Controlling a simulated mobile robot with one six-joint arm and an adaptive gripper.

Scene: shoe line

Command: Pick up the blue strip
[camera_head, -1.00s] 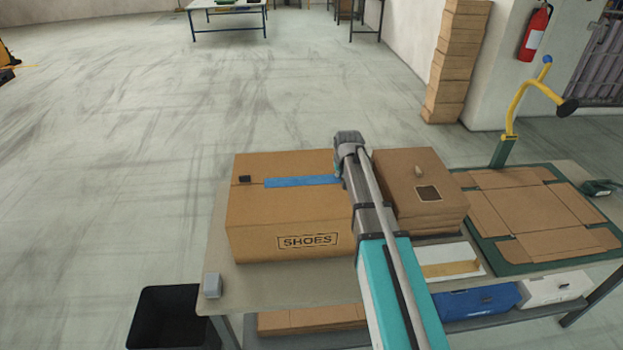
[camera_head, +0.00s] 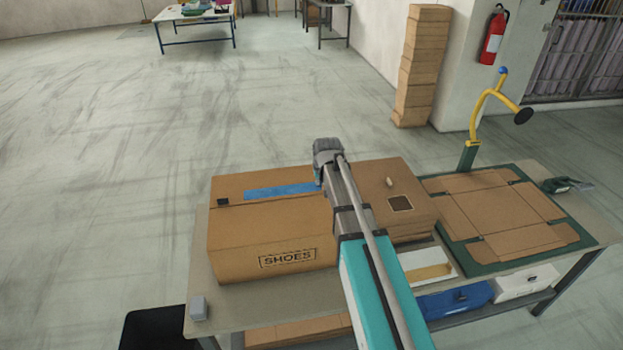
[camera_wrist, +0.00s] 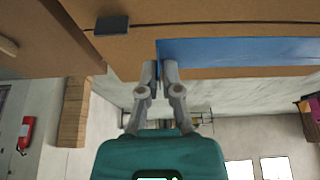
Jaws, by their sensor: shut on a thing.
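The blue strip (camera_head: 281,191) lies along the top of the brown shoe box (camera_head: 268,231), which is marked SHOES. My gripper is at the strip's right end in the head view, where my wrist and arm hide its fingers. In the wrist view my gripper (camera_wrist: 162,68) has its fingertips close together at the near end of the blue strip (camera_wrist: 240,50). The fingers are shut on that end. Most of the strip extends away from the fingers. I cannot tell whether it is lifted off the box.
A second brown box (camera_head: 396,182) stands right of the shoe box. A flat cardboard blank (camera_head: 500,213) lies on a green mat farther right, beside a yellow hooked stand (camera_head: 480,110). A small grey block (camera_head: 198,308) sits at the table's front left corner. A black bin (camera_head: 150,330) stands below.

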